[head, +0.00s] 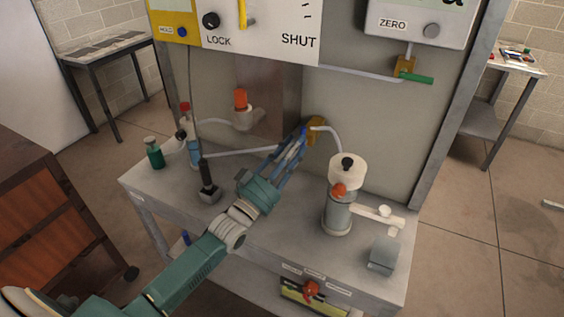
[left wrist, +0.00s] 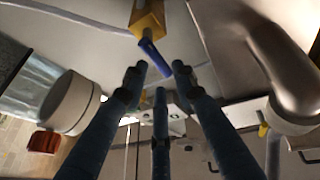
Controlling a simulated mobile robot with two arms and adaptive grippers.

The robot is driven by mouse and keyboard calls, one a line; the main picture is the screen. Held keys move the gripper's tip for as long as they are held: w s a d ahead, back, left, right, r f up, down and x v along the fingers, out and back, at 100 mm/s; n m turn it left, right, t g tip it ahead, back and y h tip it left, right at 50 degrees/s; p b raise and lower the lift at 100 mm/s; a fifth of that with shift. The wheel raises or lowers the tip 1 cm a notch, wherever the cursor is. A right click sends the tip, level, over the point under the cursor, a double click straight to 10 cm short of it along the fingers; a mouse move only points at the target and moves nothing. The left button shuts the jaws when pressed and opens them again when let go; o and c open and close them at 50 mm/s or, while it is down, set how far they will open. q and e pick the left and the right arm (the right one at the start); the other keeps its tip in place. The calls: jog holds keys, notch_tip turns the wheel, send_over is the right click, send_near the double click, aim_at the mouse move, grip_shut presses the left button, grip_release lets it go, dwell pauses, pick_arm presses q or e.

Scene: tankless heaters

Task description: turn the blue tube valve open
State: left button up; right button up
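The blue tube valve shows as a yellow valve body (head: 317,128) with a small blue handle (head: 303,132), on the tube at the back panel. In the left wrist view the yellow body (left wrist: 147,18) is at the top middle, and the blue handle (left wrist: 152,56) angles down from it toward my fingertips. My left gripper (head: 297,143) reaches up to the handle from the lower left. In the left wrist view its three fingers (left wrist: 160,74) are spread, with the handle's end just ahead of the gap. I see no clear contact. My right gripper is not in view.
A white-topped cylinder (head: 340,210) with an orange knob stands right of my arm. A black-handled tool (head: 207,180) and green bottle (head: 154,153) stand left. An orange-capped fitting (head: 241,100) is behind. A green-handled valve (head: 414,77) hangs upper right. The bench front (head: 260,235) is partly clear.

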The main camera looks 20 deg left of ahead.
pick_arm(q)
jog(key=v, duration=0.7)
jog(key=shift+f, duration=0.1)
